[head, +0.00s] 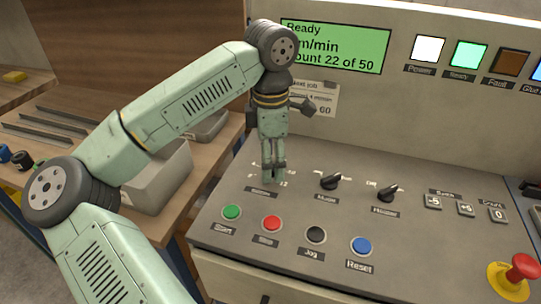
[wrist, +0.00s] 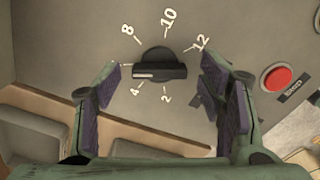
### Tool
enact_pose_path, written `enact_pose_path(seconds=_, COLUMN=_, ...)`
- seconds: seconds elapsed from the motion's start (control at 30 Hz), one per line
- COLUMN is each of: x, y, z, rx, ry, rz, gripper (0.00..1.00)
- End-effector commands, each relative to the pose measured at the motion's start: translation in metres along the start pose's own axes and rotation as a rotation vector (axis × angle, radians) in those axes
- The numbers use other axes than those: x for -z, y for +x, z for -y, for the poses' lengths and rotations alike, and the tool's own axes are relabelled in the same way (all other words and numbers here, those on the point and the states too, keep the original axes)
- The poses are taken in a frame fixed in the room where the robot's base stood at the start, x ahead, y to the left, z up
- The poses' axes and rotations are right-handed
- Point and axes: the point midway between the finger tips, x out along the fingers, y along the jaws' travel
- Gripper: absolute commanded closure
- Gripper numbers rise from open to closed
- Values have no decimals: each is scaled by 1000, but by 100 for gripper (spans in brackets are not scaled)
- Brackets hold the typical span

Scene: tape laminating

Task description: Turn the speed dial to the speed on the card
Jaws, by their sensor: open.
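The speed dial (wrist: 158,58) is a dark round knob with a raised bar on the panel. Its white line is on the bar's left half and points left, between 4 and 8; the figure there is hidden by a finger. The figures 2, 4, 8, 10 and 12 show. My gripper (wrist: 163,78) is open, its purple-padded fingers either side of the knob with gaps; contact is not visible. In the head view my gripper (head: 273,178) points down and hides the dial. The card (head: 322,103) is partly behind my gripper; its small speed line seems to read 4 m/min.
The display (head: 345,48) reads Ready and Count 22 of 50, its speed figure hidden by my arm. Mode (head: 331,181) and right-hand (head: 387,193) knobs stand right of my gripper. Start (head: 232,212), Stop (head: 271,223), Jog and Reset buttons are in front.

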Motion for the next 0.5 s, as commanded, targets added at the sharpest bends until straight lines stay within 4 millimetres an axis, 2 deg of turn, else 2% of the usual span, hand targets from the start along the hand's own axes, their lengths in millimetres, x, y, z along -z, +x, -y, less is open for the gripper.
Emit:
enact_pose_path(seconds=0.2, x=0, y=0, z=0, rx=0, ry=-1, rz=0, gripper=38)
enact_pose_path(seconds=0.5, x=0, y=0, z=0, rx=-1, ry=-1, rz=0, gripper=58)
